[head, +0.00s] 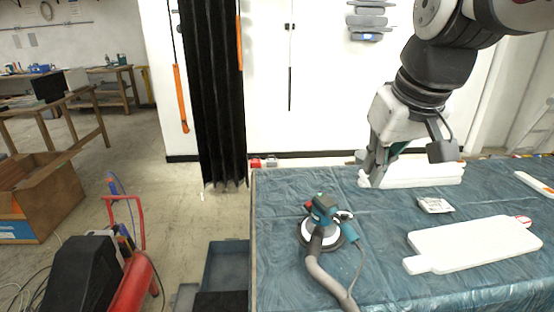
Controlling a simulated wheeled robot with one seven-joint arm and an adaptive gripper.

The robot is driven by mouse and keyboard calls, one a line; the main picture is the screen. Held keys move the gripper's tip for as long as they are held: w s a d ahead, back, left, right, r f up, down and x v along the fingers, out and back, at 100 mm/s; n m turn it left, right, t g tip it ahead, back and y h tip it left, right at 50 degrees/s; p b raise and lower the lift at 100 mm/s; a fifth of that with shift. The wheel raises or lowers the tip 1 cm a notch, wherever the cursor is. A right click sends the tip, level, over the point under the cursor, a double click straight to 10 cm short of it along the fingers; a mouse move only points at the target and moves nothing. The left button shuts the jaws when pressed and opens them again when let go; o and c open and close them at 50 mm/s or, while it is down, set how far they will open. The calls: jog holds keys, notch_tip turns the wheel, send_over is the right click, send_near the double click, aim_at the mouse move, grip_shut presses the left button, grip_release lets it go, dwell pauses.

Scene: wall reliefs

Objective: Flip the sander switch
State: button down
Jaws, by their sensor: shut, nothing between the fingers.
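The sander (322,221) stands on the blue sheet-covered table, left of the middle of the tabletop. It has a teal and dark body, a round white pad and a grey hose running toward the front edge. Its switch is too small to make out. My gripper (373,180) hangs from the upper right, above and behind the sander to its right. It is shut and empty, apart from the sander.
The covered table (390,238) bears a white board (472,243) at right, a small packet (435,205) and a white block (425,174) behind my gripper. A black curtain (210,90) hangs behind left. A red-framed machine (110,265) and a cardboard box (40,197) stand on the floor at left.

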jog(key=w+d+f+n+b, duration=0.1)
jog(key=w+f, duration=0.5)
jog(key=w, duration=0.6)
jog(key=w+d+f+n+g+b, duration=0.1)
jog(key=w+f+b, duration=0.2)
jog(key=w, duration=0.9)
jog(key=w+f+n+y+b, duration=0.1)
jog(key=w+f+b, duration=0.2)
jog(key=w+f, duration=0.7)
jog(key=w, duration=0.2)
jog(key=shift+w+d, duration=0.35)
jog(key=shift+d, duration=0.05)
jog(key=shift+f, duration=0.1)
jog(key=x, duration=0.4)
jog(key=s+x, duration=0.1)
jog(key=x, duration=0.8)
jog(key=shift+s+d+f, duration=0.1)
jog(key=shift+s+f, duration=0.1)
jog(key=shift+f, duration=0.35)
